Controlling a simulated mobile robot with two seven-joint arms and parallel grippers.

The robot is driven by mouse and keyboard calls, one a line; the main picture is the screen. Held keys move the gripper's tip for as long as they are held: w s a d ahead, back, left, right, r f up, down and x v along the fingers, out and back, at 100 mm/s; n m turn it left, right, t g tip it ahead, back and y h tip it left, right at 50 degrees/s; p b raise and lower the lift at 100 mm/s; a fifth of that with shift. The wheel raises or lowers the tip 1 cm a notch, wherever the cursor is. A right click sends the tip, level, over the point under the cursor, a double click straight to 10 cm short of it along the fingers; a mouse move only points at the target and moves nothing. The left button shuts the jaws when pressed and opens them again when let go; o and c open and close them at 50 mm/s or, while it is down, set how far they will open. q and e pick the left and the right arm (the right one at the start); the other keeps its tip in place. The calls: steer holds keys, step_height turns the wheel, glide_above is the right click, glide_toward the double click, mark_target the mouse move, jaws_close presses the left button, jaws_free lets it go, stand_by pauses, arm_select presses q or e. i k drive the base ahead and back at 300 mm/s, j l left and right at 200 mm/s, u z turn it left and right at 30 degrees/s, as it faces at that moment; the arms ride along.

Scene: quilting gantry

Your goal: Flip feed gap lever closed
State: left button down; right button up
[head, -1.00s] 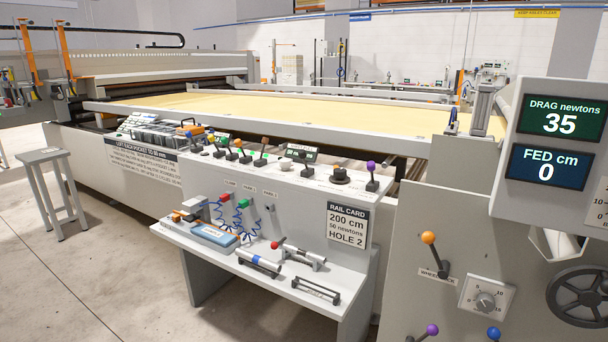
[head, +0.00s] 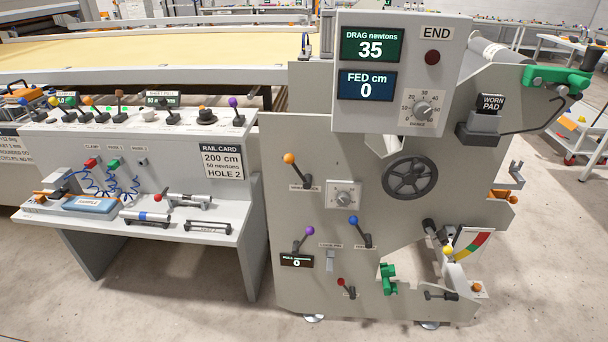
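The grey side panel (head: 285,230) carries several ball-knob levers, with labels too small to read surely, so I cannot tell which is the feed gap lever. An orange-knob lever (head: 289,158) is at the upper left, its knob up and left of its pivot. A purple-knob lever (head: 309,231) and a blue-knob lever (head: 353,220) sit lower. A small red-knob lever (head: 341,282) is near the bottom. A yellow-knob lever (head: 448,250) is by a coloured scale (head: 474,243) at the right. Neither gripper is in view.
A display box (head: 403,75) reads drag 35 newtons and fed 0 cm. A black handwheel (head: 410,178) and dial (head: 343,195) are on the panel. A control bench (head: 235,210) with a tool shelf stands left. Clear floor lies in front.

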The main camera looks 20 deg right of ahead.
mark_target(353, 220)
steer(key=z, duration=1.1)
